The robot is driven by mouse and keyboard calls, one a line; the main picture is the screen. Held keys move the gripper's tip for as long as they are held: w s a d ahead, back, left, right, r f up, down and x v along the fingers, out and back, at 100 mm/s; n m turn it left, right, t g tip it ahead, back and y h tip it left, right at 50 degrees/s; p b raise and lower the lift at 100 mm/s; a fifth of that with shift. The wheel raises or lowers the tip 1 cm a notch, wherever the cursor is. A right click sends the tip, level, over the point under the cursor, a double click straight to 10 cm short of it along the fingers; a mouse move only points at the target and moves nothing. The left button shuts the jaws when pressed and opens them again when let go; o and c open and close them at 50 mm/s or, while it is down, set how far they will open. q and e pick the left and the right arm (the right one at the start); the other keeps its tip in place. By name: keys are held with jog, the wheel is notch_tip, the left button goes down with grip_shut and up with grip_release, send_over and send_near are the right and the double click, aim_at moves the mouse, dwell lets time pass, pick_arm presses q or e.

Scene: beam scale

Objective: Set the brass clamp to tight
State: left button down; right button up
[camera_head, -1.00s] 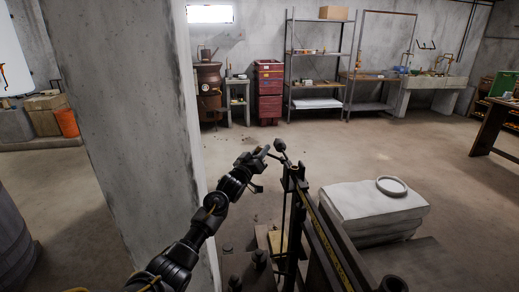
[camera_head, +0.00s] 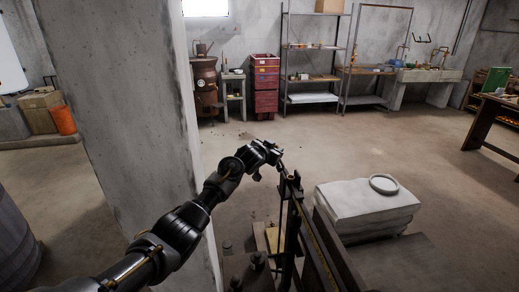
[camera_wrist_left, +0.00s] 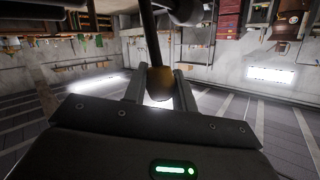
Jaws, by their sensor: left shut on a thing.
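My left gripper (camera_head: 277,155) is at the top of the dark post of the beam scale (camera_head: 290,215) in the head view. In the left wrist view, its two fingers (camera_wrist_left: 160,88) close on a dark rod with a rounded brownish end (camera_wrist_left: 160,82), which looks like the clamp's lever. In the head view this lever is mostly hidden by the gripper and wrist. The clamp's body is too small and dark to make out, so I cannot tell its setting. My right gripper is not in view.
A concrete pillar (camera_head: 120,110) stands close to my left arm. Pale stacked sacks (camera_head: 345,205) with a ring (camera_head: 384,184) on top lie right of the scale. The floor (camera_head: 330,145) beyond is open, up to shelves (camera_head: 312,65) at the back wall.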

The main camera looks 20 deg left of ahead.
pick_arm(q)
jog(key=shift+w+d+r+m+g, duration=0.1)
jog(key=shift+w+d+m+g, duration=0.2)
jog(key=shift+d, duration=0.15)
jog(key=c, duration=1.1)
grip_release()
jog(key=shift+s, duration=0.15)
jog(key=shift+y, duration=0.3)
jog(key=b+v, duration=0.1)
jog(key=v, duration=0.9)
jog(key=shift+s+a+r, duration=0.1)
jog(key=shift+s, duration=0.1)
